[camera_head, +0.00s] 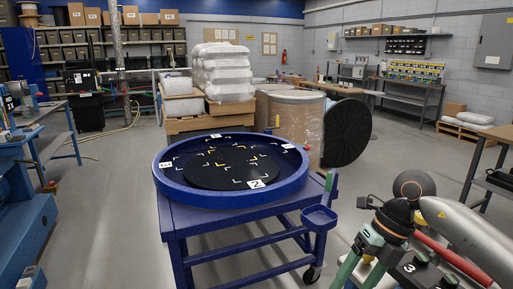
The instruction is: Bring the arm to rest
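Neither of my grippers shows in the head view, and I cannot see what they hold, if anything. A blue round tray (168,183) with a raised rim sits on a blue wheeled cart (205,219) at centre. A black disc (232,177) with yellow and white corner marks lies inside it. White number labels are set around the tray, with a "2" label (256,184) at the front. The marked areas on the disc look empty.
Tan drums (299,125) stand behind the cart, with a black round panel (348,133) beside them. White sacks (223,75) are stacked on a pallet. Blue machinery (25,225) stands at left. Green-legged equipment (382,232) crowds the lower right. Floor at front left is clear.

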